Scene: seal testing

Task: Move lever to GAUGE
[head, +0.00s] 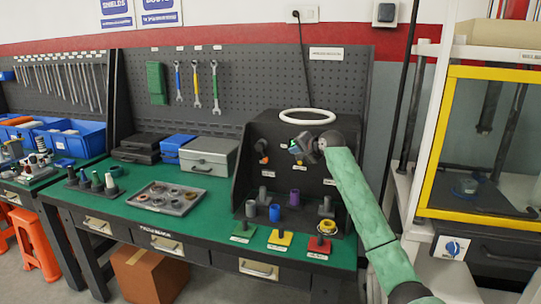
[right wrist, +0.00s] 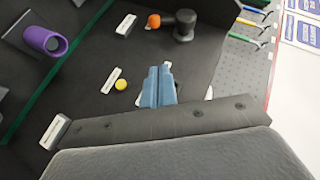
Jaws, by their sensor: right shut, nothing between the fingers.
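A dark fitting with an orange end (head: 262,147) is on the upright black panel, left of my right gripper. The same orange end (right wrist: 154,20) shows in the right wrist view, joined to a dark round body (right wrist: 185,24). A small yellow round part (right wrist: 121,85) is on the panel just beside my fingers. I cannot tell which part is the lever, and the label lettering is too small to read. My right gripper (head: 297,150) is in front of the panel. Its blue fingers (right wrist: 158,86) are together and empty, partly hiding a pale plate behind them. My left gripper is out of view.
A white ring (head: 307,116) is on top of the panel. Below stand a purple cup (head: 294,197), a blue cylinder (head: 274,213) and green, yellow and red pads (head: 279,239). A grey case (head: 209,157) and a tray (head: 167,198) lie left. A yellow-framed cabinet (head: 433,140) stands right.

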